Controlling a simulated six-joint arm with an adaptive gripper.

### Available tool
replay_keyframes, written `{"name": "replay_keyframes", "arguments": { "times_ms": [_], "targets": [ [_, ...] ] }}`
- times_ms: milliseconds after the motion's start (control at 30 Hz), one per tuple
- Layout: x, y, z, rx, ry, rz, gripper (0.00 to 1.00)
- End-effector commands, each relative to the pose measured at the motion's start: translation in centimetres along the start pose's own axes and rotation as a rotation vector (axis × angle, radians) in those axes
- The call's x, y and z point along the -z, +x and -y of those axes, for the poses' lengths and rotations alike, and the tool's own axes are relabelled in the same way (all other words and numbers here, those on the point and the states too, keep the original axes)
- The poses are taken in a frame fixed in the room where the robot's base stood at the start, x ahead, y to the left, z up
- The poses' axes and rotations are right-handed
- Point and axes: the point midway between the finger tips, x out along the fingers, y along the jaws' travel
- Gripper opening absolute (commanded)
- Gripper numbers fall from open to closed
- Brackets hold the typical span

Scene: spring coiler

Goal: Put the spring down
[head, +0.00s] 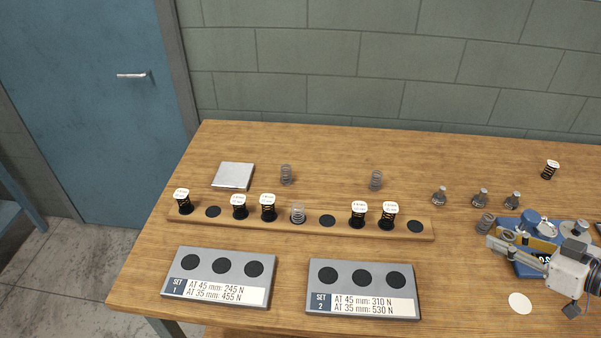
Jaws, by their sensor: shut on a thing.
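My gripper (498,243) is at the right of the head view, reaching leftward in front of a blue machine. It is shut on a grey wire spring (486,222), which shows tilted at the fingertips. The fingers hide part of the grip, and I cannot tell whether the spring touches the table. Other bare grey springs stand on the table at the back (286,175) and back middle (376,180). Another pale spring (298,214) stands on the wooden rack (285,226). Several dark springs with white tags, such as the leftmost (184,203), stand on the rack's black spots.
Two grey trays with black spots, SET 1 (218,278) and SET 2 (362,290), lie in front. The blue machine (530,268) is beside my gripper. A white disc (520,303), small metal weights (480,198), a tagged dark spring (549,170) and a silver plate (233,177) are around.

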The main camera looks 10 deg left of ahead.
Motion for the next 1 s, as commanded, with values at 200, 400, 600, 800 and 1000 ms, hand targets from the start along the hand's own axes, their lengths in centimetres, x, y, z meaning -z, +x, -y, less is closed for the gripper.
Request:
{"name": "replay_keyframes", "arguments": {
  "times_ms": [200, 400, 600, 800, 1000],
  "targets": [
    [0.5, 1.3, 0.7, 0.029, -0.012, 0.0, 0.0],
    [1.4, 4.1, 2.3, 0.093, -0.038, 0.0, 0.0],
    [2.5, 7.7, 4.8, 0.181, -0.074, -0.001, 0.0],
    [3.9, 11.2, 7.2, 0.262, -0.108, -0.001, 0.0],
    [5.4, 14.7, 9.3, 0.326, -0.136, -0.001, 0.0]
  ]
}}
